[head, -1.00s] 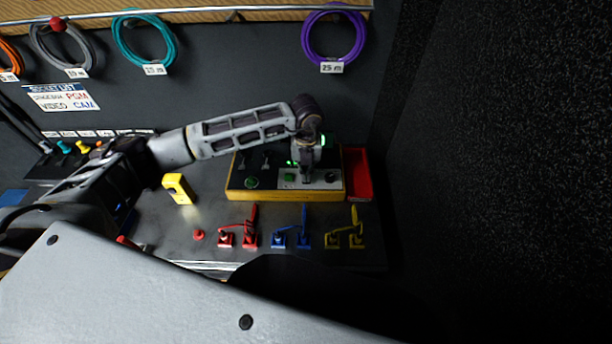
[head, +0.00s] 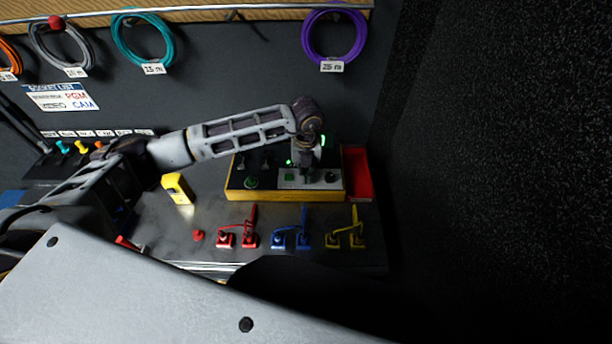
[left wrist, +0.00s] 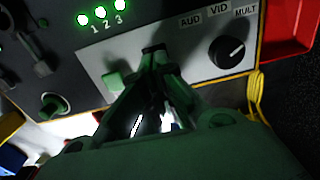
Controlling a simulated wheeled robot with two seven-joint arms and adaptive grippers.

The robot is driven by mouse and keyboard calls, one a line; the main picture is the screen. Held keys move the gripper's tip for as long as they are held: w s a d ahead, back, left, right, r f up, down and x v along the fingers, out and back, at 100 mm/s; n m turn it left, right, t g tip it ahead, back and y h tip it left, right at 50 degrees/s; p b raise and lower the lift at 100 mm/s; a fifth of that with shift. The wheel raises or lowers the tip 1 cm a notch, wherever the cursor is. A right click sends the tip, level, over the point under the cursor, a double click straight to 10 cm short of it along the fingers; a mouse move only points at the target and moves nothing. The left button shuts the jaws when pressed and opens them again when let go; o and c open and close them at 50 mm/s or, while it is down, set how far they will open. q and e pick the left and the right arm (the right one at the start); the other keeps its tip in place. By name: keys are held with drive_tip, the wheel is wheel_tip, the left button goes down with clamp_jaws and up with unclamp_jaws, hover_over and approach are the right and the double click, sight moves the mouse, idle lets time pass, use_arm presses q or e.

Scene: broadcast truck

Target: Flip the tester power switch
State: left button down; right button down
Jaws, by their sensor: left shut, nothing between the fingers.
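The tester (head: 290,196) is a yellow-edged box with a dark top panel, on the bench below my left arm. It also shows in the left wrist view (left wrist: 80,48). Its light grey plate carries a square green button (left wrist: 113,80) and a black AUD/VID/MULT knob (left wrist: 230,52). Lamps 1, 2, 3 (left wrist: 100,12) glow green. My left gripper (head: 307,174) points down over the grey plate, its fingers shut and empty. In the left wrist view the fingertips (left wrist: 155,52) are between button and knob; they hide that spot, so I cannot tell the switch's position or any contact.
A red tray (head: 358,174) adjoins the tester's right side. A yellow block (head: 177,188) lies to the left. Coiled cables, such as the purple one (head: 334,38), hang behind.

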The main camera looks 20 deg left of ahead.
use_arm(q)
drive_tip(key=shift+f, duration=0.1)
drive_tip(key=shift+s, duration=0.1)
drive_tip(key=shift+r+p, duration=0.65)
drive_tip(key=shift+r, duration=0.65)
drive_tip(key=shift+r+p, duration=1.1)
drive_tip(key=shift+r, duration=1.15)
drive_tip(key=shift+f, duration=0.1)
